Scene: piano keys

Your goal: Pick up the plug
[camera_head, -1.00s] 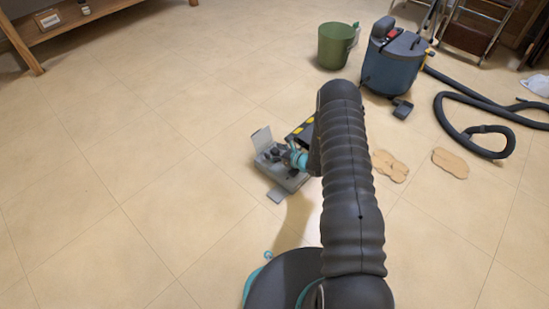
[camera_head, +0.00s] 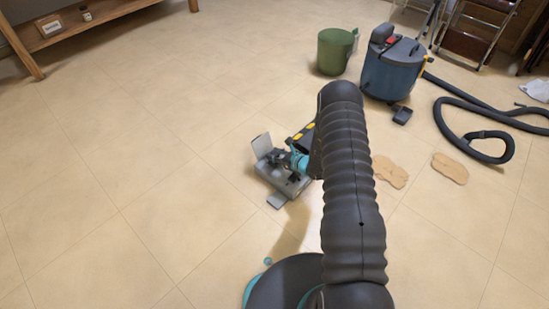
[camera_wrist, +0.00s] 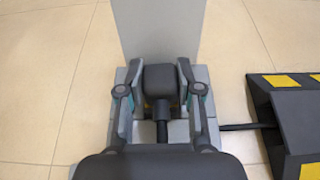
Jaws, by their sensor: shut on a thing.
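The plug (camera_wrist: 160,82) is a dark block with a thick cord running from its near side, in the middle of the wrist view. My gripper (camera_wrist: 160,95) is shut on it, with one finger on each side. The plug sits at a grey floor box (camera_wrist: 201,76) whose flat lid (camera_wrist: 158,28) stands open behind it. I cannot tell whether the plug is clear of the box. In the head view my gripper (camera_head: 280,160) is over the floor box (camera_head: 277,201), and the plug is mostly hidden.
A black and yellow cable ramp (camera_wrist: 290,115) lies right of the box, with a cable running to it. Brown flat pieces (camera_head: 390,171) lie right of my arm. A green bucket (camera_head: 335,52), blue vacuum (camera_head: 391,70) and hose stand farther back. The left floor is clear.

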